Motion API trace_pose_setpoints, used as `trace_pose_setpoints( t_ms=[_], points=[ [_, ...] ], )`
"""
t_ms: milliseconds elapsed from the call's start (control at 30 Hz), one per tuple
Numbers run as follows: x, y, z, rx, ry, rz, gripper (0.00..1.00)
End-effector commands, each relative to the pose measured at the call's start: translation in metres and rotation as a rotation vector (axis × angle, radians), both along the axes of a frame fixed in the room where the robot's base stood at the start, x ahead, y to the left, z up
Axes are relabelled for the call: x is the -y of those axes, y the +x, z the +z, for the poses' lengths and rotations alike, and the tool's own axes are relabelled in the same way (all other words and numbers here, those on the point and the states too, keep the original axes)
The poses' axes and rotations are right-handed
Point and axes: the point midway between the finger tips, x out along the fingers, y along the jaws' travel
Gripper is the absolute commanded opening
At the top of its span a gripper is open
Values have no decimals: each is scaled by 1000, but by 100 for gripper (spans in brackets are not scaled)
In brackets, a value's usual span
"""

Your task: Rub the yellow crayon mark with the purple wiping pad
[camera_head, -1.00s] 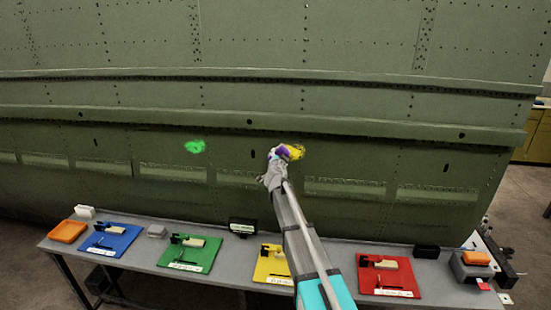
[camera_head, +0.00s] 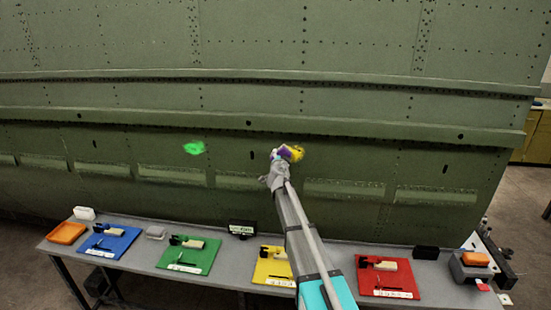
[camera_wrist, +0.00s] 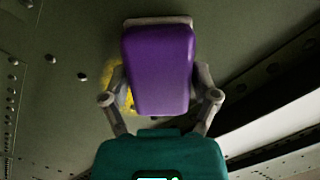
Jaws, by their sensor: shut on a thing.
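The yellow crayon mark (camera_head: 297,153) is on the green fuselage skin (camera_head: 350,105), below the ridge. My gripper (camera_head: 280,160) is at the mark and partly covers it. It is shut on the purple wiping pad (camera_wrist: 158,70), which also shows as a small purple patch in the head view (camera_head: 284,153). In the wrist view the pad lies between both fingers, and part of the yellow mark (camera_wrist: 112,80) shows to its left. The pad hides the rest of the mark there. The pad is at or very close to the skin; I cannot tell if it touches.
A green mark (camera_head: 194,148) is on the skin to the left. Below stands a grey table (camera_head: 215,262) with blue (camera_head: 110,241), green (camera_head: 188,254), yellow (camera_head: 272,268) and red (camera_head: 388,278) boards. An orange tray (camera_head: 66,233) is at its left end. A ridge (camera_head: 380,130) juts out above the mark.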

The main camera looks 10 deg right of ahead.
Motion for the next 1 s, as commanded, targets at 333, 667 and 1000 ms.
trace_pose_setpoints(
  t_ms=[333, 667, 1000],
  points=[
    [20, -8, 0, 0, 0, 0, 39],
    [23, -9, 0, 1, 0, 1, 39],
    [29, -11, 0, 0, 1, 0, 39]
  ],
)
